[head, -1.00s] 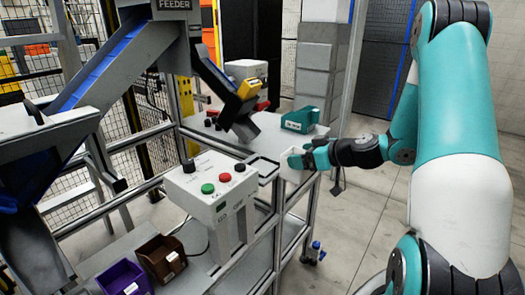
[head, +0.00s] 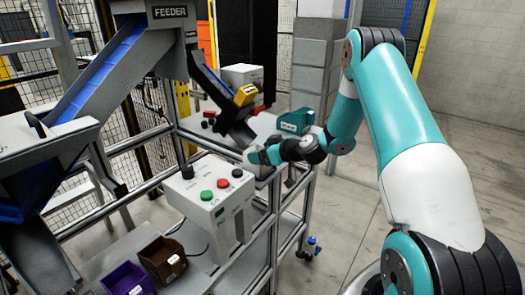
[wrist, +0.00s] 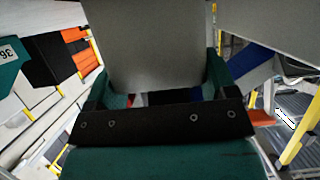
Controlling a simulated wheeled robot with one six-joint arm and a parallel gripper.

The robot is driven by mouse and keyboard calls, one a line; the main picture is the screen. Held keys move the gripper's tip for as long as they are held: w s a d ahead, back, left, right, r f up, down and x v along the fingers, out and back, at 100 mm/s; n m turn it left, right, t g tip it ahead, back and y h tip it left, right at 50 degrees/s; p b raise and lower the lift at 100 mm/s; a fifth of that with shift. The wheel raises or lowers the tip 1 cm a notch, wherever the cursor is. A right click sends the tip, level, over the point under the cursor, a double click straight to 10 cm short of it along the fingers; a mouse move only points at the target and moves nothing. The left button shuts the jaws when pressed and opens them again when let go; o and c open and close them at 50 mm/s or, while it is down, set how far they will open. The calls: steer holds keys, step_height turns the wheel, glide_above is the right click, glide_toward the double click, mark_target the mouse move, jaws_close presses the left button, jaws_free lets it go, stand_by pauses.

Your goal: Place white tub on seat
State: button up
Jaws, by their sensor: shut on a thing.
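My gripper (head: 268,156) is shut on the white tub (head: 254,166), which shows as a small pale shape at the fingertips, beside the button box. In the wrist view the tub (wrist: 147,48) is a plain greyish wall between the two teal fingers, filling the upper middle. The dark-rimmed seat beside the button box is mostly hidden behind the tub and gripper. I cannot tell whether the tub touches it.
A white button box (head: 207,196) stands close left of my gripper. A teal bin (head: 296,121) sits on the table behind it. A yellow bin (head: 246,94) is at the chute. Purple (head: 126,279) and brown (head: 162,259) bins lie on the lower left shelf.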

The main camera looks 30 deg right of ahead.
steer(key=shift+f+b, duration=0.2)
steer(key=shift+b, duration=0.1)
steer(key=o, duration=0.9)
steer(key=shift+r, duration=0.1)
steer(key=shift+r+p, duration=0.2)
steer(key=shift+p, duration=0.15)
steer(key=b+v, duration=0.3)
steer(key=v, duration=0.9)
steer(key=s+a+r+n+g+y, duration=0.1)
steer(key=s+a+r+g, duration=0.15)
steer(key=a, duration=0.55)
steer(key=s+a+r+n+g+y, duration=0.1)
steer(key=s+a+r+n+g, duration=0.15)
steer(key=a, duration=0.55)
steer(key=s+a+r+g+y, duration=0.1)
steer(key=s+a+g, duration=0.2)
steer(key=a, duration=0.5)
steer(key=s+a+r+g+h, duration=0.1)
steer(key=s+a, duration=0.1)
steer(key=s, duration=0.4)
steer(key=s+a+g+h, duration=0.1)
steer(key=s+a+g, duration=0.1)
steer(key=s, duration=0.3)
steer(key=s+a+r+g+h, duration=0.1)
steer(key=s+a, duration=0.1)
steer(key=s, duration=0.4)
steer(key=shift+s+r+m+g, duration=0.25)
steer(key=shift+s+r+g, duration=0.1)
steer(key=shift+g, duration=0.05)
